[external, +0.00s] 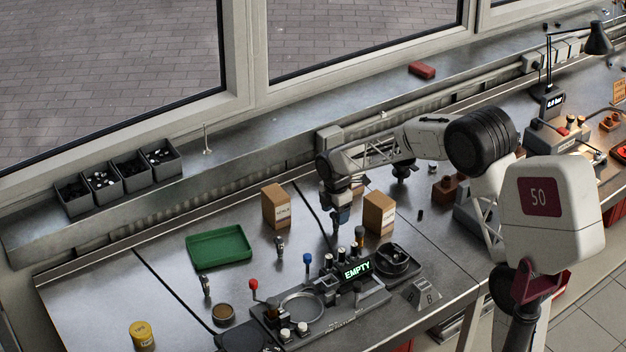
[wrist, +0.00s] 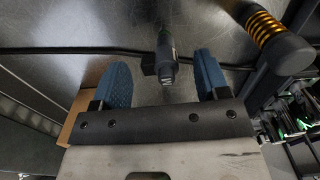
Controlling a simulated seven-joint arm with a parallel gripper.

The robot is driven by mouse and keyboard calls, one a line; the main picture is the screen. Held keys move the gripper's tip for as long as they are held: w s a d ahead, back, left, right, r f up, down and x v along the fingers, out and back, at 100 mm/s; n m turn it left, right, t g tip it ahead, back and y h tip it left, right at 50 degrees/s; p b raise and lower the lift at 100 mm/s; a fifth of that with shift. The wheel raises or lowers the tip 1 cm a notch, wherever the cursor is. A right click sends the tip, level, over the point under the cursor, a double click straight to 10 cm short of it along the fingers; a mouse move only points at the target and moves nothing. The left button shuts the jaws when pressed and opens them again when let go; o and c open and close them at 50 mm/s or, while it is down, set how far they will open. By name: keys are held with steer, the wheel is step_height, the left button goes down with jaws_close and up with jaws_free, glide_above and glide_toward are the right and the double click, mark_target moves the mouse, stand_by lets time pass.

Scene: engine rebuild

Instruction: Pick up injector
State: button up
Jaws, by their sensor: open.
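My gripper (external: 341,217) points down over the bench between two cardboard boxes in the external view. In the wrist view my gripper (wrist: 163,76) is open, with blue fingertips apart. A dark grey injector-like part (wrist: 166,52) lies in the gap between the fingertips, with visible space on both sides. Its lower part is hard to make out in the external view. Two similar small upright parts stand to the left on the bench, one near the green tray (external: 280,246) and one farther front-left (external: 206,286).
A fixture with a lit "EMPTY" display (external: 357,269) and several knobs stands just in front of my gripper. Cardboard boxes stand left (external: 276,207) and right (external: 379,213) of it. A copper-banded cylinder (wrist: 265,32) is close right in the wrist view. A green tray (external: 219,247) lies left.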

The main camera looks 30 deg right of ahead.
steer(key=shift+f, duration=1.05)
steer(key=shift+c, duration=0.4)
steer(key=c, duration=0.9)
